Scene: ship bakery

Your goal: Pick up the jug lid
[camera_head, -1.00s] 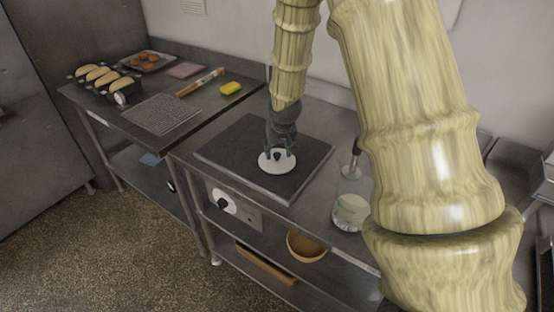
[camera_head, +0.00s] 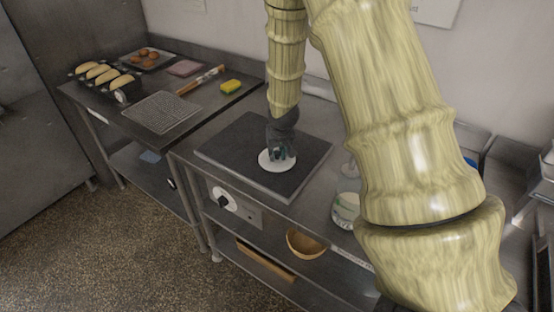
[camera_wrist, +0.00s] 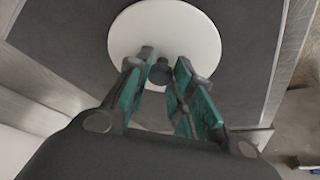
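The jug lid is a white round disc (camera_head: 264,163) with a dark knob, lying on the dark flat plate (camera_head: 230,150) of the middle counter. In the wrist view the lid (camera_wrist: 208,45) is at the top middle, its near edge partly hidden by my fingers. My gripper (camera_head: 279,153) points down over the lid. In the wrist view its green-padded fingers (camera_wrist: 164,66) are apart, one on each side of the knob (camera_wrist: 161,71), with small gaps appearing beside it. Contact with the lid is hard to tell.
A glass jug (camera_head: 345,208) stands right of the plate, partly behind my arm. A wooden bowl (camera_head: 305,244) is on the shelf below. The left counter holds a wire rack (camera_head: 160,112), a yellow sponge (camera_head: 231,87) and a rolling pin (camera_head: 200,80).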

